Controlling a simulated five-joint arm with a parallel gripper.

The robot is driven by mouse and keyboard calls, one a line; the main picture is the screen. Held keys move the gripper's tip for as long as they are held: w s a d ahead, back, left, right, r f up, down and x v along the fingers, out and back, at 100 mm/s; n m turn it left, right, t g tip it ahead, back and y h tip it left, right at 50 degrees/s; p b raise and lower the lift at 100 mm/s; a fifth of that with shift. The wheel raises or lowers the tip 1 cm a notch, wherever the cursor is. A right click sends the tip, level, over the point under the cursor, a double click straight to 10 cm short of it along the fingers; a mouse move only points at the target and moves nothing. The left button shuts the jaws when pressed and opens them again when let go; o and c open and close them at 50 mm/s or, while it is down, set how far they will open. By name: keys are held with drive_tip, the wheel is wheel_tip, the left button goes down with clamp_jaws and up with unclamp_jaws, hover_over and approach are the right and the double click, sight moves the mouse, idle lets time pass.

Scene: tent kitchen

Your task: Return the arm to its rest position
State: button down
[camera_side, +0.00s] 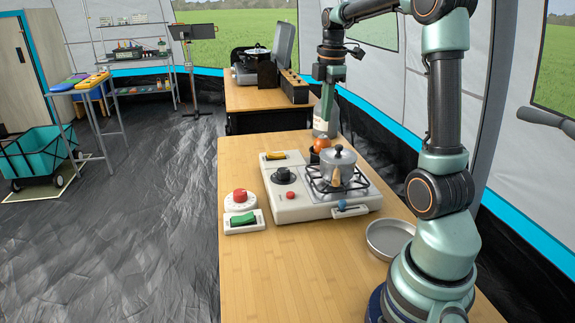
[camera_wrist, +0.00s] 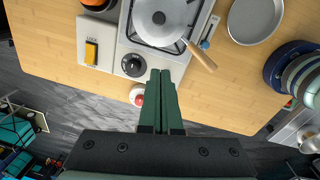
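My gripper (camera_side: 327,96) hangs from my raised, bent arm at the far side of the table, above the work surface. In the wrist view its two green fingers (camera_wrist: 160,76) lie together with only a thin line between them, and nothing shows held. My arm's base stands at the near right end of the table, and the forearm reaches away from it. In the side view the fingertips are small and a pale-labelled bottle (camera_side: 325,128) shows just below them; I cannot tell their exact distance apart.
A white stove (camera_side: 310,208) carries a metal pot (camera_side: 338,165). A round metal pan (camera_side: 389,238) lies near my base. A red button (camera_side: 239,196) and a green switch (camera_side: 243,219) sit at the table's left. An orange round thing (camera_side: 322,144) is behind the pot. The front tabletop is clear.

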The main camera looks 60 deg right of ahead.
drive_tip(key=s+a+m+t, duration=0.2)
drive_tip(key=a+m, duration=0.3)
drive_tip(key=a, duration=0.7)
drive_tip(key=s+a+m+t, duration=0.2)
drive_tip(key=a+m, duration=0.3)
drive_tip(key=a, duration=0.8)
drive_tip(key=shift+s+a+f+m+t+y, duration=0.2)
drive_tip(key=shift+a+f+m+t+y, duration=0.1)
drive_tip(key=shift+f, duration=0.1)
drive_tip(key=c, duration=1.2)
unclamp_jaws()
drive_tip(key=shift+s+a+f, duration=0.15)
drive_tip(key=shift+a, duration=0.1)
drive_tip(key=shift+c, duration=0.2)
drive_tip(key=o, duration=0.6)
drive_tip(key=shift+a+f+m, duration=0.1)
drive_tip(key=shift+m, duration=0.2)
drive_tip(key=shift+o, duration=0.2)
